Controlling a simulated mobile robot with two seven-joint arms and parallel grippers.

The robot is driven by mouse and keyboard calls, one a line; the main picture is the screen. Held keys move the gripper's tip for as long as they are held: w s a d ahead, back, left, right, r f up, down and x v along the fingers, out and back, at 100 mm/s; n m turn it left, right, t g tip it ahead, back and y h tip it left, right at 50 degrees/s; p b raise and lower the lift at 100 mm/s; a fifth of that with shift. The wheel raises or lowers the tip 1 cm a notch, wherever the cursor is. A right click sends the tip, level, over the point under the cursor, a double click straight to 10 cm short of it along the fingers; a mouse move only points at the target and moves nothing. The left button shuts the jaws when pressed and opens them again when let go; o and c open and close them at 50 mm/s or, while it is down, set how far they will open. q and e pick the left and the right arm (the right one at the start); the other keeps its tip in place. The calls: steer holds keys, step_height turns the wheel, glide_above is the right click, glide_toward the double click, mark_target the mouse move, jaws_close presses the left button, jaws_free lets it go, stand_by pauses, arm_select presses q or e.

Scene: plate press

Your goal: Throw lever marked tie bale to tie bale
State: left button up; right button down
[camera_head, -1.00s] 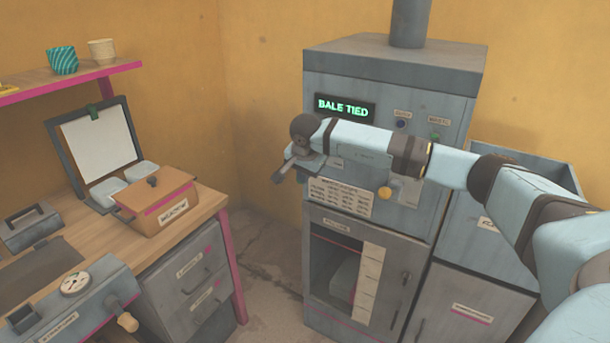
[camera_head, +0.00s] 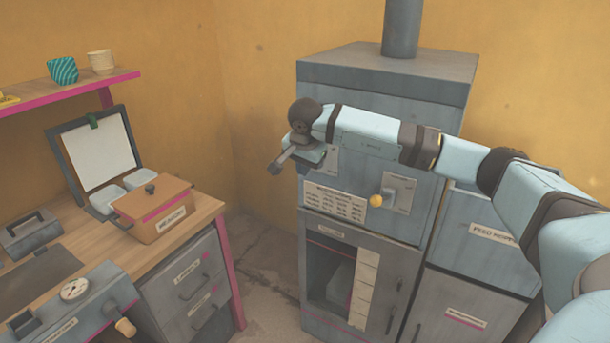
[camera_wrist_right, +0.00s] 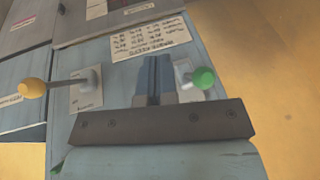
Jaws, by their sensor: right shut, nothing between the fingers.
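The grey press cabinet (camera_head: 335,80) stands in the middle of the head view. Its front carries a lever with a yellow knob (camera_head: 376,201), also in the wrist view (camera_wrist_right: 34,87), and a lever with a green knob (camera_wrist_right: 204,78), seen only in the wrist view. I cannot read which lever is marked tie bale. My right gripper (camera_head: 281,160) is at the cabinet's left front. In the wrist view its fingers (camera_wrist_right: 153,72) are shut and empty, between the two knobs and closer to the green one. Contact is unclear. My left gripper is out of view.
My right arm crosses the upper front panel and hides part of it. A printed placard (camera_head: 335,204) is below the arm. The feed hopper cabinet (camera_head: 480,252) stands on the right. A workbench (camera_head: 205,210) with a brown box (camera_head: 150,212) is on the left; floor shows between.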

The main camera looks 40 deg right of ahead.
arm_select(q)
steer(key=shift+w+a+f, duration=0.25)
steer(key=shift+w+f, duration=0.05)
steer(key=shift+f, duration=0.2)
arm_select(e)
steer(key=a+r, duration=0.1)
steer(key=s+a+r, duration=0.1)
steer(key=a+r, duration=0.1)
steer(key=shift+s+a+r, duration=0.15)
steer(key=shift+s+r, duration=0.2)
steer(key=shift+r, duration=0.05)
